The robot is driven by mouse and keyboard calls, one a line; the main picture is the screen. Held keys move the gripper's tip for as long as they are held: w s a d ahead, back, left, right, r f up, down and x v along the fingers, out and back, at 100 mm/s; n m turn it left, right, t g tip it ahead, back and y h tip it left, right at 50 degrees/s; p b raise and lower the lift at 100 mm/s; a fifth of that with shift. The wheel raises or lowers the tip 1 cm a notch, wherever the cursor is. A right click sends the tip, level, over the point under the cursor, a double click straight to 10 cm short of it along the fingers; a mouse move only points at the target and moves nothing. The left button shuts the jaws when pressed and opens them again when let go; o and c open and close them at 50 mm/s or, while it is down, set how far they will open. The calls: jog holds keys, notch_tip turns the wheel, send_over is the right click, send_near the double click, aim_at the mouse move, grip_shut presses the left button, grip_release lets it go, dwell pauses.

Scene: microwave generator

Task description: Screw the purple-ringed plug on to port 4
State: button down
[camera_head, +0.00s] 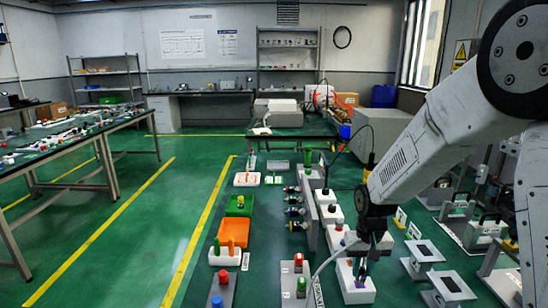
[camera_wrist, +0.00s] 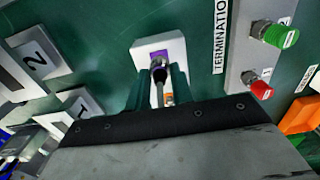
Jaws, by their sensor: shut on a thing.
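My gripper (camera_head: 362,266) points down over a small white block (camera_head: 350,293) at the front right of the bench row. A purple patch (camera_wrist: 158,57) shows at the plug's far end, against the white block (camera_wrist: 175,47). I cannot tell whether the plug is seated in the block or just above it. Port 4 cannot be made out in either view.
A grey panel with a green knob (camera_wrist: 275,36) and a red knob (camera_wrist: 262,90) lies right of the block in the wrist view. A TERMINATION label is beside it. Several white blocks (camera_head: 335,232) run behind in the head view.

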aim_at(363, 268)
jog(key=shift+r, duration=2.35)
jog(key=shift+s, duration=0.1)
jog(key=shift+s+a+f, duration=0.15)
jog(key=shift+s+a, duration=0.65)
jog(key=shift+s, duration=0.1)
jog(key=shift+s+a+f, duration=0.1)
jog(key=shift+s+a, duration=0.7)
jog(key=shift+s, duration=0.1)
jog(key=shift+s+a+f, duration=0.2)
jog(key=shift+s+a, duration=1.45)
jog(key=shift+s, duration=0.25)
jog(key=shift+s+a+f, duration=0.2)
jog(key=shift+s+a, duration=1.45)
jog(key=shift+s, duration=0.25)
